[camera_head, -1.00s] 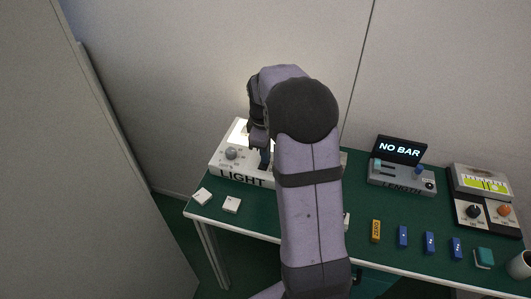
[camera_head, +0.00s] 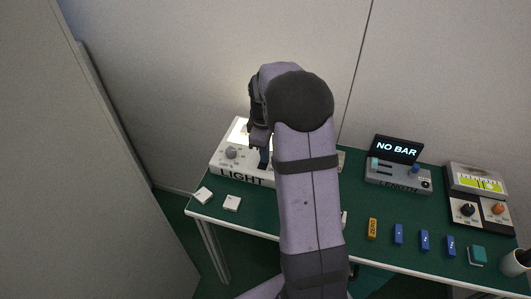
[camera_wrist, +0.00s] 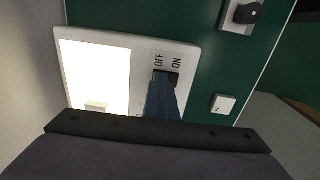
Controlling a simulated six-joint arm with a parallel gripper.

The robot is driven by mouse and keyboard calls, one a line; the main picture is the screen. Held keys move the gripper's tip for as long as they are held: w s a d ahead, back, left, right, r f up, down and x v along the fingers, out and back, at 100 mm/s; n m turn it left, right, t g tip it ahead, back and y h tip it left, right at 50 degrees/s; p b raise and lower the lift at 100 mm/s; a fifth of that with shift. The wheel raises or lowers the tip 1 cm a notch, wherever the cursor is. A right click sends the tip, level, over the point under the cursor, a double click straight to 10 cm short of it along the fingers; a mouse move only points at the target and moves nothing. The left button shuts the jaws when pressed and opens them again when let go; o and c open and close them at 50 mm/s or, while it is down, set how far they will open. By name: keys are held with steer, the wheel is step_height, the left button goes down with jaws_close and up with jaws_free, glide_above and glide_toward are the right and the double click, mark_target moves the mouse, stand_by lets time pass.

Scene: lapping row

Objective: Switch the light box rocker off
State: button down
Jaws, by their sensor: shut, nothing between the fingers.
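The light box (camera_head: 222,160) stands at the left end of the green table, with "LIGHT" on its front. Its bright panel is lit and fills much of the box in the wrist view (camera_wrist: 95,72). Labels OFF and ON sit beside the dark rocker (camera_wrist: 173,78), which is partly hidden by my fingers. My gripper (camera_head: 263,165) is shut and empty, its fingers pointing down at the box. In the wrist view the fingertips (camera_wrist: 163,80) overlap the rocker, nearer the OFF side; I cannot tell whether they touch it. Which way the rocker is tipped is hidden.

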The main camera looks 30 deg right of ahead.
mark_target(262, 165)
steer(key=shift+s+a+f, duration=0.45)
steer(key=shift+s+a, duration=0.1)
steer(key=shift+s, duration=0.05)
steer(key=shift+r, duration=0.1)
steer(key=shift+w+r+p, duration=0.1)
steer(key=shift+r+p, duration=0.4)
steer(key=shift+p, duration=0.1)
step_height(262, 165, up, 14)
steer(key=p, duration=0.1)
steer(key=shift+f+p, duration=0.15)
steer(key=shift+p, duration=0.2)
steer(key=shift+a, duration=0.1)
steer(key=b, duration=0.3)
steer(key=shift+f, duration=0.3)
steer(key=shift+w+a+b, duration=0.1)
steer(key=shift+b, duration=0.85)
steer(key=shift+r+b, duration=0.35)
steer(key=shift+b, duration=0.1)
